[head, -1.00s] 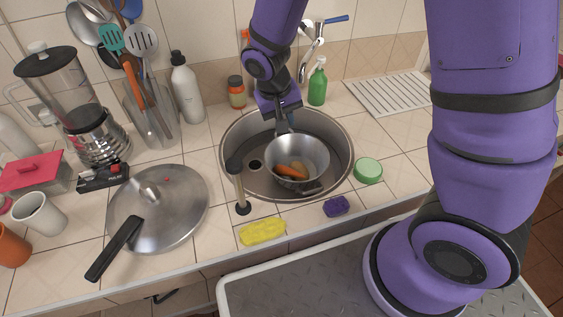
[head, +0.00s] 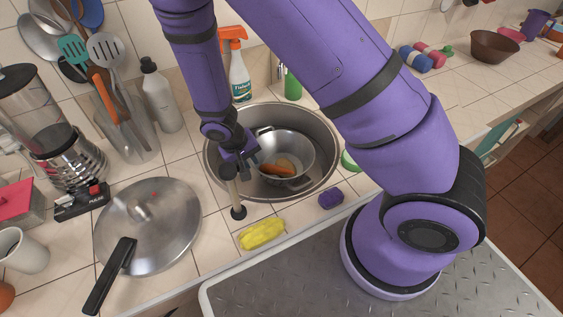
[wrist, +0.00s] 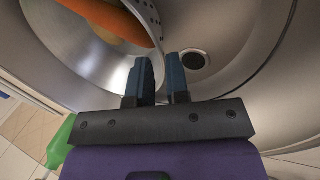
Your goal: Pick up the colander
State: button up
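The colander (head: 300,151) is a metal bowl with dark handles, standing in the round sink with an orange carrot (head: 277,170) and a tan item in it. In the wrist view, its perforated rim (wrist: 151,17) runs down toward the gap between my fingertips. My gripper (head: 250,166) is at the colander's left rim in the head view. In the wrist view my gripper (wrist: 159,62) has its blue fingers a narrow gap apart. I cannot see clear contact with the rim, and the fingertips are partly hidden in the head view.
The sink (head: 325,128) surrounds the colander, with its drain (wrist: 193,60) to the right of my fingers. A spray bottle (head: 238,75) stands behind.

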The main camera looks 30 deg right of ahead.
jog(key=shift+x, duration=2.7)
jog(key=shift+d, duration=0.1)
jog(key=shift+c, duration=0.2)
grip_shut()
